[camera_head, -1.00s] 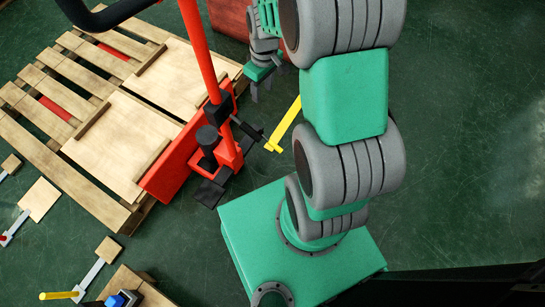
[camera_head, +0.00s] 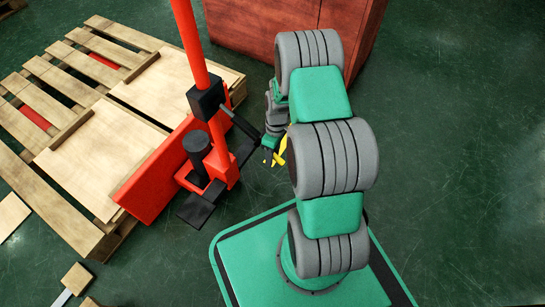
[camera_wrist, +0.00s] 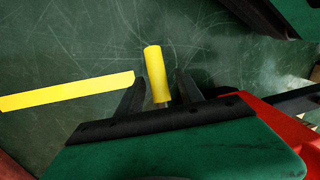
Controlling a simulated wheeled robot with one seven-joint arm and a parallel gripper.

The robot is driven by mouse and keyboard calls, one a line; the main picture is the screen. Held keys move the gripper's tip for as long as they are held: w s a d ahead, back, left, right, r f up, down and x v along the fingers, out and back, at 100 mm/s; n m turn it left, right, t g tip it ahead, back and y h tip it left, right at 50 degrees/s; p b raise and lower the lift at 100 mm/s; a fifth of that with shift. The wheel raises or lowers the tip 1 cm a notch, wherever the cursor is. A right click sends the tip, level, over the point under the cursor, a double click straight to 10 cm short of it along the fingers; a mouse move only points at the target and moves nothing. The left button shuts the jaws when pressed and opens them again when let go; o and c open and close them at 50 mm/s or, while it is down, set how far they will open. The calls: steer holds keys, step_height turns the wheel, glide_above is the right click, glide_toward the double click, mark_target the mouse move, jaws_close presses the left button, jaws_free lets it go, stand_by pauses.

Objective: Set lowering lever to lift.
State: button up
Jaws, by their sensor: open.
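The red pallet truck (camera_head: 150,180) has an upright red handle post (camera_head: 190,45) and a black rod (camera_head: 240,124) that reaches right from the post. Yellow parts (camera_head: 282,151) show beside my gripper (camera_head: 270,157), partly hidden by my arm. In the wrist view a short yellow cylinder (camera_wrist: 155,72), seemingly the lever's grip, stands between the two dark fingers of my gripper (camera_wrist: 159,78). The fingers are open, with a gap visible on each side of the cylinder. A flat yellow bar (camera_wrist: 65,92) lies left of the left finger. I cannot tell the lever's setting.
A wooden pallet (camera_head: 60,195) with light boards sits on the truck's left side. A large red-brown box (camera_head: 260,35) stands behind my arm. The green floor (camera_head: 450,130) to the right is clear.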

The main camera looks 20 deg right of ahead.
jaws_close()
stand_by(0.4)
stand_by(1.0)
